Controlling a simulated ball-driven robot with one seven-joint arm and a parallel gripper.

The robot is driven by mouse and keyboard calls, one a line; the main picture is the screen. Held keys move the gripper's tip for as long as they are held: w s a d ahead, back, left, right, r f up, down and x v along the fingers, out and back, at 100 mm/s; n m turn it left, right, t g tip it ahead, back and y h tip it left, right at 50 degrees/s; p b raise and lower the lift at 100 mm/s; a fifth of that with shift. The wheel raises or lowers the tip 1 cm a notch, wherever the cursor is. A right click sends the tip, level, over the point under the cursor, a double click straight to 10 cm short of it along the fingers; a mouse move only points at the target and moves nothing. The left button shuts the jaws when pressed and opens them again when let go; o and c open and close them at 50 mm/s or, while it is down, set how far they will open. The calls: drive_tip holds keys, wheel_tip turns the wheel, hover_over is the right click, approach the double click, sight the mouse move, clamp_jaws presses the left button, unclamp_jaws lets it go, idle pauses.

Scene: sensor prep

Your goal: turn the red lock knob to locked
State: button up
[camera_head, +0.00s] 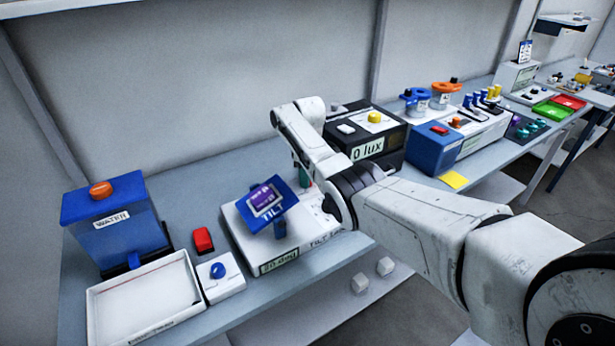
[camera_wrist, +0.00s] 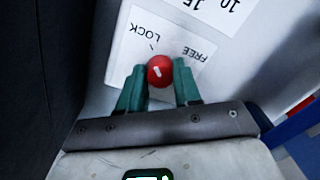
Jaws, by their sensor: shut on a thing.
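In the wrist view the red lock knob (camera_wrist: 160,71) is round with a short white mark on its top. It sits on a white label plate (camera_wrist: 125,60) printed LOCK and FREE, with a thin tick near LOCK. My gripper (camera_wrist: 160,84) has its two green fingers on either side of the knob, shut on it. In the head view my gripper (camera_head: 304,178) points down at the white tilt stand (camera_head: 240,232), beside its raised blue plate (camera_head: 280,205). The knob is hidden there. I cannot tell for certain which word the white mark points to.
A black lux box (camera_head: 365,150) stands close behind my gripper. To the left are a red block (camera_head: 203,240), a white box with a blue knob (camera_head: 222,287), a blue water tank (camera_head: 112,225) and a white tray (camera_head: 145,300). Bench space at the back left is clear.

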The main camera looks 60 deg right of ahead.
drive_tip(key=shift+w, duration=0.1)
drive_tip(key=o, duration=1)
drive_tip(key=shift+o, duration=0.2)
wheel_tip(320, 180, up, 11)
drive_tip(key=b, duration=0.1)
drive_tip(key=shift+d, duration=0.25)
drive_tip(key=shift+f, duration=0.15)
